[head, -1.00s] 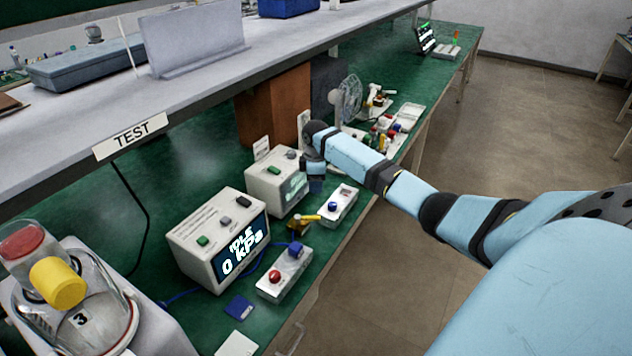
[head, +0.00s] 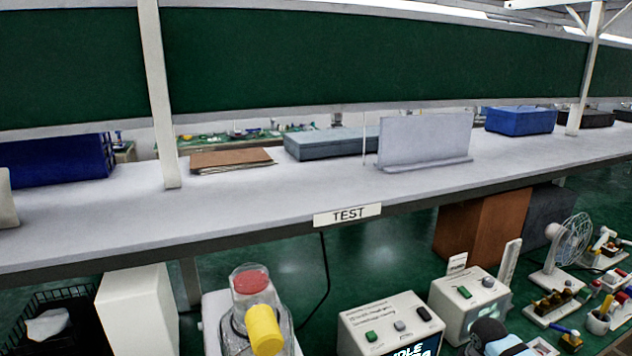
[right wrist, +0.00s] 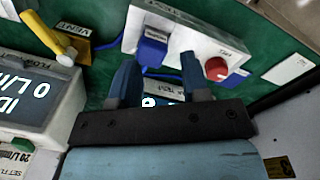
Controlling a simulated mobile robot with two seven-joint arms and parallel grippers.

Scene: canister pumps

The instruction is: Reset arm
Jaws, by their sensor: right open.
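My right gripper (right wrist: 160,70) shows in the right wrist view with its two dark blue fingers apart and nothing clearly held between them. It is over the green bench, close to a white control box (right wrist: 200,40) with a blue block and a red button (right wrist: 216,69). In the head view only a dark and light blue piece of my right arm shows at the bottom edge, in front of the test boxes. My left gripper is in neither view.
A canister with a red lid (head: 251,281) and yellow cap (head: 264,329) stands below the TEST shelf (head: 250,210). White meter boxes (head: 392,322) (head: 470,297) and a fan (head: 570,245) stand to its right. A yellow-handled valve (right wrist: 45,33) lies near the display box (right wrist: 38,105).

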